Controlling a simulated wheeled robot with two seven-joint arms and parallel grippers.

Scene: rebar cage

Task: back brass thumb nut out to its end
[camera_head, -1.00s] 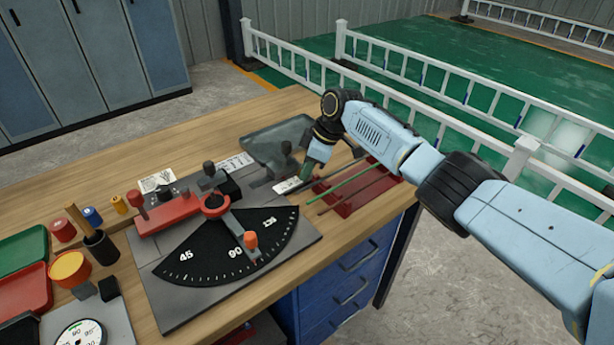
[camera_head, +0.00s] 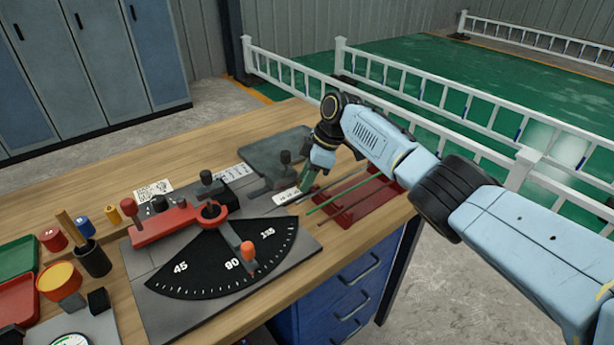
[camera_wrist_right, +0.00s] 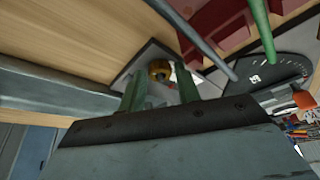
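The brass thumb nut (camera_wrist_right: 160,70) shows in the right wrist view as a small gold ring on a grey plate. It lies at the far end of the gap between the two green fingers of my right gripper (camera_wrist_right: 159,78). The fingers stand apart, with a narrow gap showing beside the nut; I cannot tell whether either touches it. In the head view my right gripper (camera_head: 311,176) points down at the bench's back right, beside a white label card. The nut is hidden there by the gripper or too small to make out. My left gripper is not in view.
A red rack (camera_head: 362,208) with green and dark rods lies just right of the gripper. A black angle dial (camera_head: 215,266) with a red arm and orange knob sits left. Cups and bins crowd the left; bare wood runs along the back.

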